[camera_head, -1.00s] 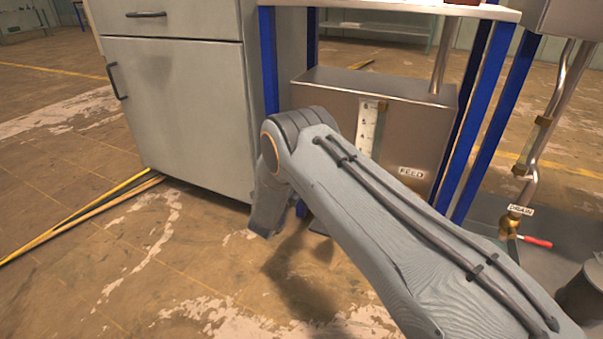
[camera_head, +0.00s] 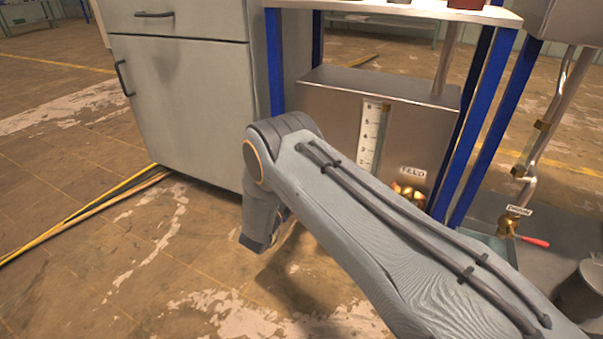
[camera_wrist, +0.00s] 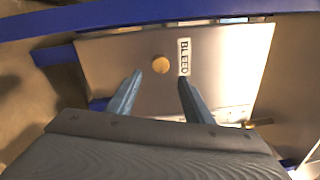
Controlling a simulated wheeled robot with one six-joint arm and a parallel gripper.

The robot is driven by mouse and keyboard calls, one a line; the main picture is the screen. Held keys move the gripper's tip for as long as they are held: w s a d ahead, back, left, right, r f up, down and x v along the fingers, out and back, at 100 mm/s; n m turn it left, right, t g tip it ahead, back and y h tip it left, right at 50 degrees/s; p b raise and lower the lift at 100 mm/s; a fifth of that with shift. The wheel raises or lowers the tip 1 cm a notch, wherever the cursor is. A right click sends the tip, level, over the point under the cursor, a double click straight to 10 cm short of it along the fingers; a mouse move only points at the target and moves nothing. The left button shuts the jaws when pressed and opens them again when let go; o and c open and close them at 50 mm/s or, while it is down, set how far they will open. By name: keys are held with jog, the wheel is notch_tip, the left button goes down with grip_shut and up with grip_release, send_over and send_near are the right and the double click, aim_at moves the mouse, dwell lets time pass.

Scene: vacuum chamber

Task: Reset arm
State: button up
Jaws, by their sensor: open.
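My gripper (camera_wrist: 155,95) shows in the wrist view with its two blue-grey fingers apart and nothing between them. Beyond the fingers is a metal panel (camera_wrist: 115,60) with a brass round fitting (camera_wrist: 161,64) and a label reading BLEED (camera_wrist: 184,57). In the head view my arm reaches from the lower right to an elbow in the middle, and its far part bends down. The gripper itself is hidden in that view.
A grey cabinet (camera_head: 185,110) stands at the left. A metal tank (camera_head: 330,100) with a gauge strip (camera_head: 371,138) sits between blue frame legs (camera_head: 275,62). A brass valve with a red handle (camera_head: 535,241) is at the right. Yellow cables (camera_head: 85,215) lie on the floor, which is open at lower left.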

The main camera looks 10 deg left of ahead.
jog(key=shift+s+a+f, duration=0.1)
jog(key=shift+s, duration=0.2)
